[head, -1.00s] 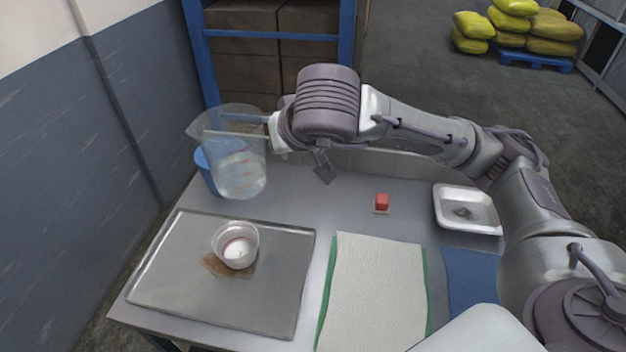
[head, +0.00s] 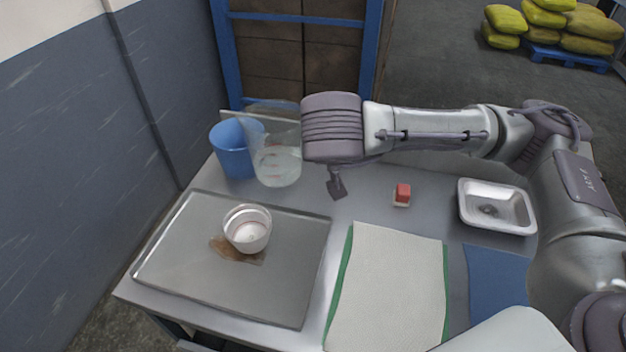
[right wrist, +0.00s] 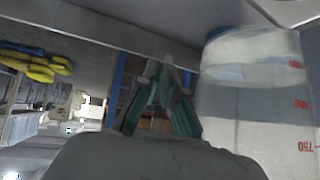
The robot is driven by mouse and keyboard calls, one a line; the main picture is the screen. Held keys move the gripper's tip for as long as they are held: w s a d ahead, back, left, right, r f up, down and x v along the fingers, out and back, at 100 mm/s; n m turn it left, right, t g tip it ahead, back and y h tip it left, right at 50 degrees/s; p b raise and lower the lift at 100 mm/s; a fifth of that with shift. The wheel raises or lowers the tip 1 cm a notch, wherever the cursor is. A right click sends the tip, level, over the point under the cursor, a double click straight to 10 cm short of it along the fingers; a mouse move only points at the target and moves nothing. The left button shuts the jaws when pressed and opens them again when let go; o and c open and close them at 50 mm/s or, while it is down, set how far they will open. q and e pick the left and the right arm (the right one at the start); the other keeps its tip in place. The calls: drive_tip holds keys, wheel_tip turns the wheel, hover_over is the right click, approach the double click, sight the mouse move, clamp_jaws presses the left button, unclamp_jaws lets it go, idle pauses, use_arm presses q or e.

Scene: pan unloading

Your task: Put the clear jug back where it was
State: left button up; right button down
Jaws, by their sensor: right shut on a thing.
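The clear jug (head: 278,166) stands upright at the back left of the table, just right of the blue cup (head: 231,150). It has red markings and some clear liquid in it. It also shows large at the right of the right wrist view (right wrist: 255,110). In the head view my wrist hides most of the fingers. I cannot tell whether the jug's base touches the table. My left gripper is not in view.
A metal tray (head: 175,250) holds a white cup (head: 247,229) beside a brown spill.

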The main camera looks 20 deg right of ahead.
drive_tip(key=s+d+f+m+g+h+b, duration=0.2)
drive_tip(key=d+f+m+g+h+b, duration=0.5)
drive_tip(key=d+m, duration=0.5)
drive_tip(key=shift+y, duration=0.7)
drive_tip(key=w+a+f+p, duration=0.1)
drive_tip(key=w+f, duration=0.1)
drive_tip(key=w, duration=0.1)
drive_tip(key=w+a+f+p, duration=0.1)
drive_tip(key=w+a+f, duration=0.1)
drive_tip(key=w, duration=0.1)
drive_tip(key=w+a+f+p, duration=0.1)
drive_tip(key=w+f, duration=0.2)
drive_tip(key=w, duration=0.1)
drive_tip(key=shift+a+f, duration=0.1)
drive_tip(key=shift+a, duration=0.25)
wheel_tip(320, 180, down, 3)
drive_tip(key=shift+f+p, duration=0.15)
drive_tip(key=shift+p, duration=0.4)
drive_tip(key=shift+f, duration=0.45)
drive_tip(key=c, duration=1.3)
unclamp_jaws()
drive_tip(key=shift+r, duration=0.1)
